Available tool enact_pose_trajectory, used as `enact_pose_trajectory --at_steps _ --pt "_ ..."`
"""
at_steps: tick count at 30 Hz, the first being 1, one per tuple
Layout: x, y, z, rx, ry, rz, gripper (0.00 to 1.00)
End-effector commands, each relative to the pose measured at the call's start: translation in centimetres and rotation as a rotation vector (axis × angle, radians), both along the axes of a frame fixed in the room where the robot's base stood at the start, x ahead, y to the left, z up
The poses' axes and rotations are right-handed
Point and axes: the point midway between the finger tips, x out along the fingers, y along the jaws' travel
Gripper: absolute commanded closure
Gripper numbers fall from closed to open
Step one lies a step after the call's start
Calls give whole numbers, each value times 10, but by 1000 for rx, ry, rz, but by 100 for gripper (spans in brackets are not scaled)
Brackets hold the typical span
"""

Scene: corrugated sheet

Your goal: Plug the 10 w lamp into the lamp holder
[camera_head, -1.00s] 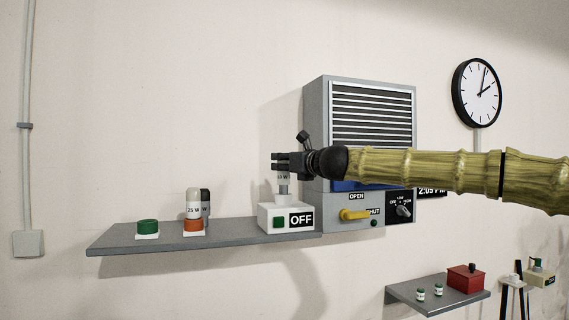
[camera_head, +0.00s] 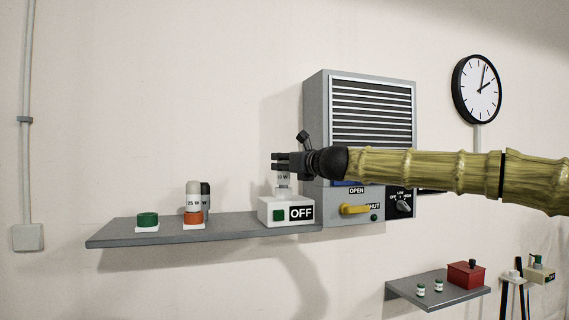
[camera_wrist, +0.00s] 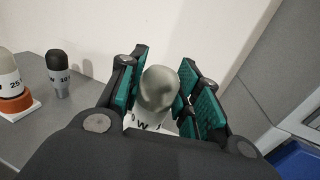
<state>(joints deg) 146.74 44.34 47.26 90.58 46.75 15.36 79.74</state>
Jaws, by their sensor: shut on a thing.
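My gripper (camera_head: 279,161) is shut on a grey-topped lamp (camera_wrist: 157,92) with a white band; its label reads "0 W", and the first digit is hard to read. The lamp stands upright in my fingers, directly above the white lamp holder (camera_head: 264,213) with a green button and an "OFF" sign. The lamp's lower end meets or nearly meets the holder's top; I cannot tell whether it is seated. A black-topped lamp (camera_wrist: 59,73) with a label starting "10" stands on the shelf, partly hidden in the head view behind the 25 W lamp (camera_head: 193,201).
The grey shelf (camera_head: 120,233) also bears a green round piece (camera_head: 148,219) on a white base. The 25 W lamp sits in an orange one. A grey louvred cabinet (camera_head: 314,130) with a yellow handle (camera_head: 355,209) stands close to the right. A lower shelf (camera_head: 425,300) holds a red box (camera_head: 466,274).

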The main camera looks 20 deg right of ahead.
Motion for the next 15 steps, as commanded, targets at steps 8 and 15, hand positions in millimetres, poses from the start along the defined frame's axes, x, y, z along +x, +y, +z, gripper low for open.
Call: enact_pose_trajectory --at_steps 8,15 --pt "0 0 -5 0 0 0 63" --pt "0 0 -4 0 0 0 42"
